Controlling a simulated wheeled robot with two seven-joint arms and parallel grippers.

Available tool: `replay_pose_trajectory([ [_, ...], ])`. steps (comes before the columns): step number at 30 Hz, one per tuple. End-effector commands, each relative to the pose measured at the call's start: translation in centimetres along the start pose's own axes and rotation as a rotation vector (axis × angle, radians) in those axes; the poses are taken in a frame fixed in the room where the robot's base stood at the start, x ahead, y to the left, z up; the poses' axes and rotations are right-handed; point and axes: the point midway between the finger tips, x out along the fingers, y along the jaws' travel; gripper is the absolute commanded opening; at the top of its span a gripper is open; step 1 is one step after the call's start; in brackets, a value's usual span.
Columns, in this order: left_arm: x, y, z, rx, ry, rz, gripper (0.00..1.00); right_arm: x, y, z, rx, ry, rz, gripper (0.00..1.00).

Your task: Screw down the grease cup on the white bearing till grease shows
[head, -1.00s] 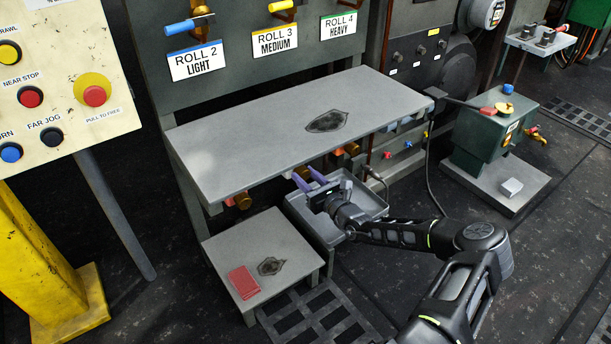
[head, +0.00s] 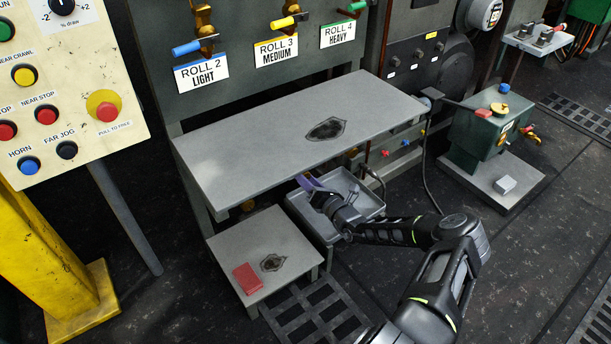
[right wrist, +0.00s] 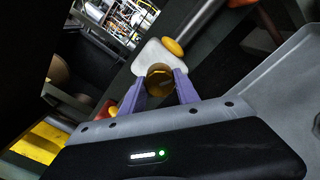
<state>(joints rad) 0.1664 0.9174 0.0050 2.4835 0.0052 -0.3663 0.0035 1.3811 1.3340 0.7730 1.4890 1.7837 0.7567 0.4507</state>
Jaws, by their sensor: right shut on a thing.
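The white bearing (right wrist: 150,55) shows in the right wrist view as a pale block at the end of a grey shaft. A round brass grease cup (right wrist: 159,78) is in front of it. My right gripper (right wrist: 161,90) has its purple fingers on both sides of the cup and is shut on it. A small yellow-orange piece (right wrist: 173,47) sits at the bearing beside the shaft; I cannot tell if it is grease. In the head view my right gripper (head: 312,187) is under the table's front edge, where the cup and bearing are hidden. My left gripper is not in view.
A grey table (head: 230,150) overhangs the gripper. A grey tray (head: 358,184) lies below and beside it. A low stand (head: 235,240) with a red block (head: 246,279) is at the left.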

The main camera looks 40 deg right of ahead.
Motion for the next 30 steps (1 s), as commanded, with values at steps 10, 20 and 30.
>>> replay_pose_trajectory([
  [10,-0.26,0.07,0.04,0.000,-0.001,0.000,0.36,-0.02,-0.04,-0.07,0.040,0.000,-0.001,0.00],
  [20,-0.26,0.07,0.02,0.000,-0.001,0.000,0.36,-0.02,-0.03,-0.07,0.039,0.000,-0.001,0.48],
  [30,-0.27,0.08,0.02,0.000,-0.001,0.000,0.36,0.00,-0.01,-0.03,0.039,0.000,0.000,0.59],
])
